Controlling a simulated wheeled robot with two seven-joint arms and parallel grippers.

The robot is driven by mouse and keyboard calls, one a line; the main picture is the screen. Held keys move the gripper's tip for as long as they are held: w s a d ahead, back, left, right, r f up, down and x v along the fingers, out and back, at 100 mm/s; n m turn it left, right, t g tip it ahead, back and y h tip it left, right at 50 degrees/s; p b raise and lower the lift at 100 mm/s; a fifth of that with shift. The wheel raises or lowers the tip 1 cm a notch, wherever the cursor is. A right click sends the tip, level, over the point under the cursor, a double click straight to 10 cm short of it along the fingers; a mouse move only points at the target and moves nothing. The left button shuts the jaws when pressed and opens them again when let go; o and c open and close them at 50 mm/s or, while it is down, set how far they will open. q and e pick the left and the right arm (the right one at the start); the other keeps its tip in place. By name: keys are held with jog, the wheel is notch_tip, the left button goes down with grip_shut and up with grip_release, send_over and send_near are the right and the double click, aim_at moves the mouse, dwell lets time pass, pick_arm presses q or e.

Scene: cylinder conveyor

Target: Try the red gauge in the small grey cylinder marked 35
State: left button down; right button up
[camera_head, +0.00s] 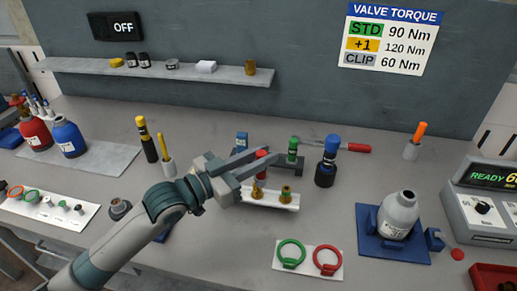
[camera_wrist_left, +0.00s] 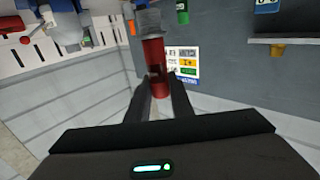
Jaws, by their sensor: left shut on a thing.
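My left gripper (camera_head: 262,166) is shut on the red gauge (camera_head: 261,158), just above the white tray with brass valves. In the left wrist view the red gauge (camera_wrist_left: 153,58) stands out between the two fingers (camera_wrist_left: 155,92), with a grey end beyond the red. The small grey cylinder marked 35 (camera_head: 396,217) stands upright in a blue holder (camera_head: 372,244) at the right, well apart from the gripper. A dark opening shows at its top. My right gripper is not in view.
A green gauge (camera_head: 293,145) stands in a dark block (camera_head: 287,168) behind my gripper. Green (camera_head: 290,252) and red rings (camera_head: 327,261) lie in front. A readout box (camera_head: 484,205) is at right.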

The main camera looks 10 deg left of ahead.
aim_at(260, 174)
pick_arm(q)
jog(key=shift+s+d+f+n, duration=0.2)
jog(key=shift+s+f+n, duration=0.15)
jog(key=shift+f, duration=0.15)
jog(key=shift+s+f+n+t+y, duration=0.25)
jog(key=shift+s+f+t+y, duration=0.1)
jog(key=shift+s+t+y, duration=0.25)
jog(key=s+a+f+n+t+y, duration=0.1)
jog(key=s+a+f+n+y, duration=0.1)
jog(key=s+y, duration=0.1)
jog(key=shift+s+a+f+n+t, duration=0.1)
jog(key=shift+s+f+n+t, duration=0.2)
jog(key=shift+t, duration=0.1)
jog(key=s+a+f+n+t+y, duration=0.1)
jog(key=s+a+f+n+y, duration=0.3)
jog(key=s+a+y, duration=0.3)
jog(key=shift+a+f+n+t+y, duration=0.3)
jog(key=shift+a+y, duration=0.1)
jog(key=shift+a, duration=0.05)
